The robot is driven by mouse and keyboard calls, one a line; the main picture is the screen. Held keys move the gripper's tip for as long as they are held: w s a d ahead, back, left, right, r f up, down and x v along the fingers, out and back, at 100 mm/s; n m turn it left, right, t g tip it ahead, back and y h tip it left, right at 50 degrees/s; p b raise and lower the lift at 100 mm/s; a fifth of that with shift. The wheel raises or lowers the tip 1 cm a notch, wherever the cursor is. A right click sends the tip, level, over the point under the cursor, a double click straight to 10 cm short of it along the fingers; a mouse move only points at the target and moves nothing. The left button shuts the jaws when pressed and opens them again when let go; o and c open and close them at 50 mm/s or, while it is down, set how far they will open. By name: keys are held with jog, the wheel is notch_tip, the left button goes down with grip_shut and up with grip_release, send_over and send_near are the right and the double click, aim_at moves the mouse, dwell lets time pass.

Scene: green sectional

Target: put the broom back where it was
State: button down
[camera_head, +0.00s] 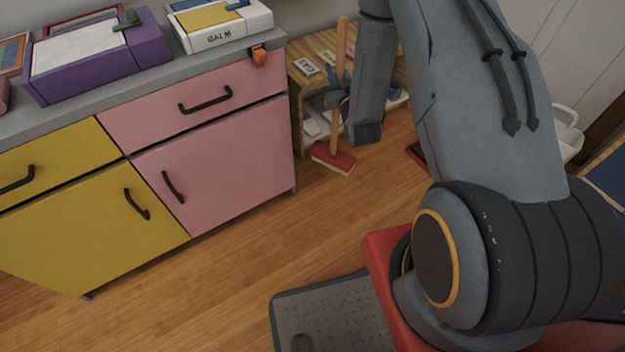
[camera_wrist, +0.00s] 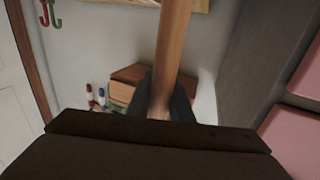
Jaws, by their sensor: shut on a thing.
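The broom has a wooden handle (camera_head: 341,60) and a red head (camera_head: 333,158). In the head view it stands nearly upright in front of a low wooden shelf, its head at floor level right of the pink cabinet. I cannot tell whether the head touches the floor. My gripper (camera_head: 340,103) is shut around the handle at about mid-height, partly hidden by my arm. In the wrist view the handle (camera_wrist: 173,45) runs up the middle of the picture, between the dark fingers of my gripper (camera_wrist: 163,105).
The pink cabinet (camera_head: 215,150) and yellow cabinet (camera_head: 90,210) stand at left, with an orange clip (camera_head: 259,56) on the counter edge. The wooden shelf (camera_head: 297,115) holds several small items behind the broom. Wooden floor (camera_head: 220,265) is open in front of the cabinets.

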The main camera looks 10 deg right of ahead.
jog(key=w+d+f+h+b, duration=0.1)
jog(key=w+d+f+b, duration=0.4)
jog(key=w+d+b, duration=0.3)
jog(key=w+d+f+b, duration=0.5)
jog(key=w+d+b, duration=0.1)
jog(key=w+b, duration=0.35)
jog(key=s+a+b, duration=0.3)
jog(key=a, duration=0.6)
jog(key=s+a+b, duration=0.2)
jog(key=s+a, duration=0.2)
jog(key=a, duration=0.5)
notch_tip(320, 180, down, 11)
jog(key=b, duration=0.6)
jog(key=shift+a+m, duration=0.3)
jog(key=shift+a, duration=0.05)
jog(key=shift+f, duration=0.15)
jog(key=c, duration=1.6)
grip_release()
jog(key=shift+f, duration=0.1)
